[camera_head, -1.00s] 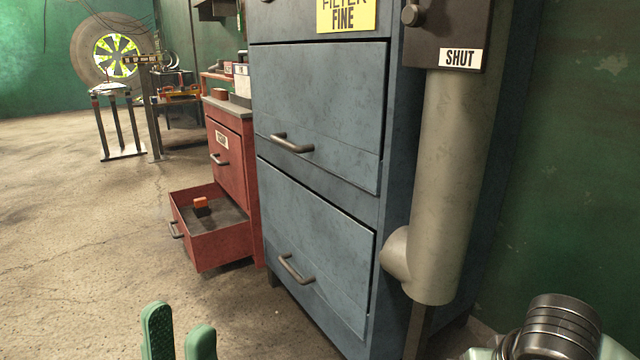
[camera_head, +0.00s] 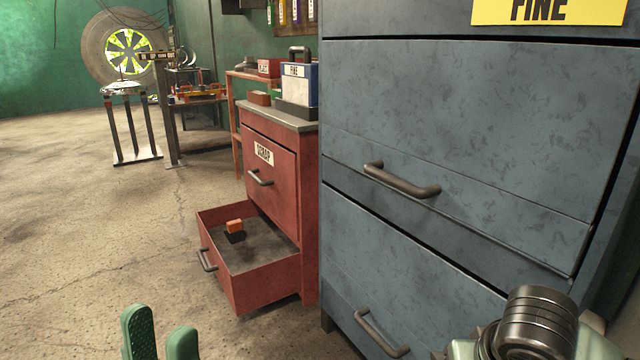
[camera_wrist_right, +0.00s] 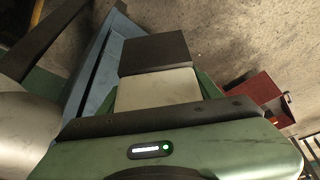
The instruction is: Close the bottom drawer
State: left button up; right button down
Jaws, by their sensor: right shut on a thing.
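The red cabinet's bottom drawer (camera_head: 265,281) is pulled far out in the head view, its handle (camera_head: 206,260) toward the left. An orange-and-dark block (camera_head: 235,226) lies inside it. The red cabinet (camera_head: 309,210) has a shut upper drawer (camera_head: 270,173). My left gripper (camera_head: 161,338) is open and empty at the bottom left, nearer than the drawer and apart from it. In the wrist view my right gripper (camera_wrist_right: 160,92) is shut on a dark grey and cream block (camera_wrist_right: 155,53); its fingertips are mostly hidden. Part of the red cabinet shows there too (camera_wrist_right: 255,92).
A large blue cabinet (camera_head: 450,130) with shut drawers stands close on the right, beside the red cabinet. Concrete floor (camera_head: 90,240) is clear on the left. A stand (camera_head: 133,125) is farther back.

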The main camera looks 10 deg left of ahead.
aim_at(254, 265)
jog(key=i+j, duration=0.65)
jog(key=j, duration=0.3)
jog(key=i+j, duration=0.7)
jog(key=j, duration=0.2)
jog(key=i+j, duration=0.4)
jog(key=i, duration=0.15)
jog(key=i+j, duration=0.4)
jog(key=i, duration=0.1)
